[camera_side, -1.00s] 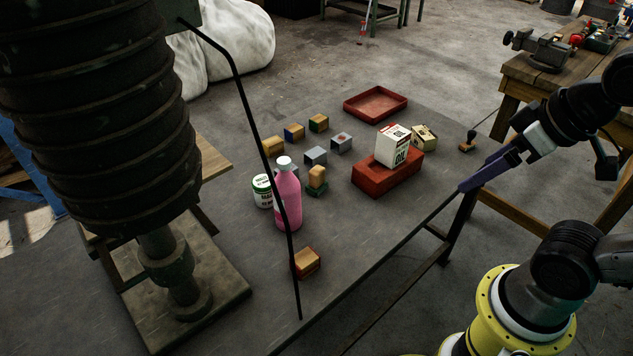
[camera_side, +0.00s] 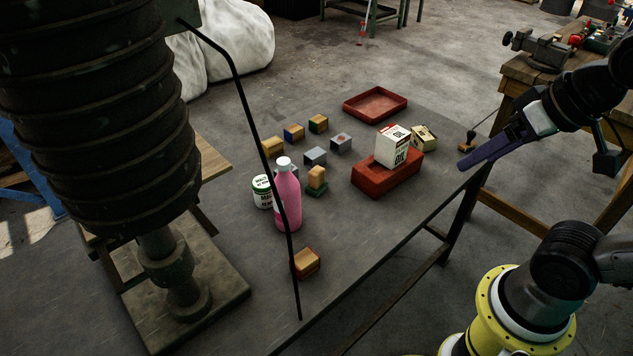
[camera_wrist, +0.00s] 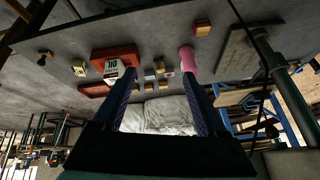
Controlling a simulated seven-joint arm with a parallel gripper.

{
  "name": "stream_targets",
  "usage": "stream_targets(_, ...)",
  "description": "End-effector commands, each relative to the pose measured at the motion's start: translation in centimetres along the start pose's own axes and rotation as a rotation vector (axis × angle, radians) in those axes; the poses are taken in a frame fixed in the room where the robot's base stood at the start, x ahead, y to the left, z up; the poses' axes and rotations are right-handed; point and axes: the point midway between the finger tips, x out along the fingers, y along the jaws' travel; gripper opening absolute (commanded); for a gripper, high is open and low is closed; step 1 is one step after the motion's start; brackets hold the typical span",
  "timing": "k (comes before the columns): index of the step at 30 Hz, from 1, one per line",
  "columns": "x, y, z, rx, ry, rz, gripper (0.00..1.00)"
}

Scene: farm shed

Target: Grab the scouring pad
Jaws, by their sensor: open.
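Several small sponge-like blocks lie on the grey table. One yellow block with a green part (camera_side: 317,179) sits behind the pink bottle, and an orange-and-red block (camera_side: 307,262) lies near the front edge; it also shows in the wrist view (camera_wrist: 202,28). Others are a yellow block (camera_side: 272,147), a blue-sided one (camera_side: 294,132), a green-sided one (camera_side: 318,123) and grey blocks (camera_side: 315,156) (camera_side: 341,142). I cannot tell for sure which is the scouring pad. My gripper (camera_side: 463,166) is open and empty at the table's right edge, apart from all blocks; its two fingers also show in the wrist view (camera_wrist: 158,76).
A pink bottle (camera_side: 287,196) and a white-green tin (camera_side: 262,191) stand near the blocks. An oil carton (camera_side: 393,146) stands on a red brick-like box (camera_side: 386,179), beside a yellowish box (camera_side: 424,137). A red tray (camera_side: 375,91) lies behind. A thin black rod crosses the side view.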

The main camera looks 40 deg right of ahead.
Motion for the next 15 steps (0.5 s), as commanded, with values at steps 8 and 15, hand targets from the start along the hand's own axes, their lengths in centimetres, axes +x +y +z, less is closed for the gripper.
stream_targets(8,-2.1,-2.1,-8.0,0.331,0.010,-0.002,0.75)
stream_targets(15,-0.4,-4.0,-16.1,0.598,-0.033,0.027,0.75)
